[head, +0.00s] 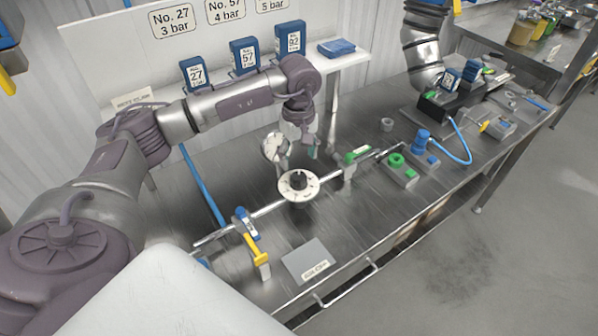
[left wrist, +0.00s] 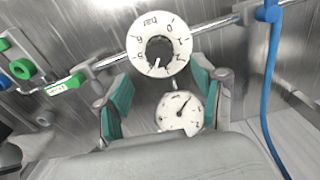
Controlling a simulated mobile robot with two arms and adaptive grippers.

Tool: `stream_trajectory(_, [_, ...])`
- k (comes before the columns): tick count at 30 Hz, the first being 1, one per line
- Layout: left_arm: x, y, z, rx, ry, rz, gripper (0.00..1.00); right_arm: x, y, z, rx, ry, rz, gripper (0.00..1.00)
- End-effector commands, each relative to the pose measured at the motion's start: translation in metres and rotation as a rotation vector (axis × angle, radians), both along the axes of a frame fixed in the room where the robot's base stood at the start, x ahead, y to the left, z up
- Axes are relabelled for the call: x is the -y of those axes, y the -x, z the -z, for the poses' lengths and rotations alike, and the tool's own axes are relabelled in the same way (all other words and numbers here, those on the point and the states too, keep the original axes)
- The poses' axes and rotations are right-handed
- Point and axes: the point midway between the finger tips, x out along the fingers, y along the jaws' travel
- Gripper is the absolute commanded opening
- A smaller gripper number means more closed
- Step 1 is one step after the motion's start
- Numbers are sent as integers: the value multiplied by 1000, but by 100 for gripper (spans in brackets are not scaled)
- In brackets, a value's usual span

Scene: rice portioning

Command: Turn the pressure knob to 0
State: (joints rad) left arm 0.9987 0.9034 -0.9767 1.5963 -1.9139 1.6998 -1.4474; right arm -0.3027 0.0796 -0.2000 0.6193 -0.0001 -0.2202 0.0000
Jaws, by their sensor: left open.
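The pressure knob (head: 298,182) is a black knob on a round white dial, mounted on the pipe over the steel table. In the left wrist view the dial (left wrist: 178,30) carries bar numbers, and a white mark on the knob seems to point to the low side, near 4. A white pressure gauge (head: 273,147) stands behind it and also shows in the left wrist view (left wrist: 183,110). My left gripper (left wrist: 162,82) is open and empty, with teal pads spread apart. In the head view my left gripper (head: 306,148) is just above and behind the knob. My right gripper is not in view.
The pipe (head: 222,232) carries a yellow-handled valve (head: 256,248) on the left and a green fitting (head: 356,155) on the right. A grey plate (head: 308,258) lies in front. Blue numbered boxes (head: 243,56) stand on the back shelf. A green ring device (head: 397,161) sits to the right.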

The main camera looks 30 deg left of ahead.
Motion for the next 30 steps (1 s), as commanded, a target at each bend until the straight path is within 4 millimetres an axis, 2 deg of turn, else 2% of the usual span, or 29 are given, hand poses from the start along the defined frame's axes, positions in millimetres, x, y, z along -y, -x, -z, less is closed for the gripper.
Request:
stream_trajectory(1, [1, 1, 9, -6, 1, 0, 69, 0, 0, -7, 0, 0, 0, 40])
stream_trajectory(6, [1, 1, 43, -4, 1, -1, 69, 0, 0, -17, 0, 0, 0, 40])
stream_trajectory(12, [1, 0, 68, -1, 2, -1, 69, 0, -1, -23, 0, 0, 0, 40])
stream_trajectory(17, [1, 0, 76, 1, 3, 0, 69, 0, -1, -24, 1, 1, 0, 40])
stream_trajectory(24, [1, 0, 76, 2, 3, 0, 69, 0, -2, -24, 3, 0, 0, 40])
stream_trajectory(30, [1, 0, 76, 2, 3, 0, 36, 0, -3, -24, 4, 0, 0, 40])
